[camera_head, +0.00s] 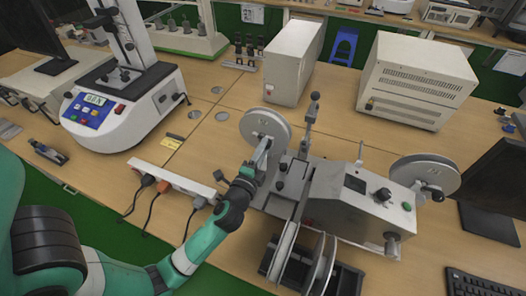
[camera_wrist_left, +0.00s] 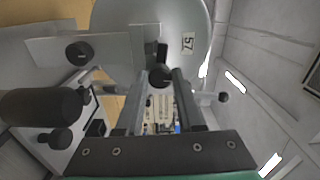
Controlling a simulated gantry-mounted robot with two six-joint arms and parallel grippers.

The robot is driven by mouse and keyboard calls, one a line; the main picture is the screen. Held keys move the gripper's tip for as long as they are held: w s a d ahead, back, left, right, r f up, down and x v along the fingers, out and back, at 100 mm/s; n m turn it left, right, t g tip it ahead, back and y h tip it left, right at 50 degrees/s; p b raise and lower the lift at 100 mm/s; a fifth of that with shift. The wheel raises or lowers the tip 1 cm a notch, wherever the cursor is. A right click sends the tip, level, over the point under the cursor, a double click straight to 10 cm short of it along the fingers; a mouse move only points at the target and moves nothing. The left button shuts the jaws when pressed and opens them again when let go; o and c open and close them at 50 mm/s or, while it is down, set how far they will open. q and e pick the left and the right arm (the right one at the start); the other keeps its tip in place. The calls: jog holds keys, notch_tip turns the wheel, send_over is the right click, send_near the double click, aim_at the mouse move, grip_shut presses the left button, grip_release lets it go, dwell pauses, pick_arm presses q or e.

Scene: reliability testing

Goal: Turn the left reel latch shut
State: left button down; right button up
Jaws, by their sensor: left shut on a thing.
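The tape machine (camera_head: 340,200) stands on the bench with a pale round left reel (camera_head: 266,120) on its left side. My left gripper (camera_head: 263,150) reaches up from the lower left to the hub of this reel and is shut on the left reel latch. In the left wrist view the two fingers of the gripper (camera_wrist_left: 160,80) close about the small dark latch (camera_wrist_left: 160,76), in front of the reel's pale disc (camera_wrist_left: 150,15). The fingers partly hide the latch, so its exact turn angle is hard to tell. My right gripper is not in view.
A right reel (camera_head: 425,172) sits at the machine's other end. A white power strip (camera_head: 175,180) with cables lies left of my gripper. A tester with a blue panel (camera_head: 125,105) stands at the left, and white boxes (camera_head: 415,80) stand behind.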

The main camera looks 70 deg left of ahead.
pick_arm(q)
jog(key=shift+n, duration=0.7)
jog(key=shift+b, duration=0.3)
jog(key=c, duration=0.5)
grip_release()
jog(key=v, duration=1.1)
jog(key=shift+s+d+b, duration=0.2)
jog(key=shift+d+b, duration=0.05)
jog(key=shift+b, duration=0.15)
jog(key=shift+r, duration=0.1)
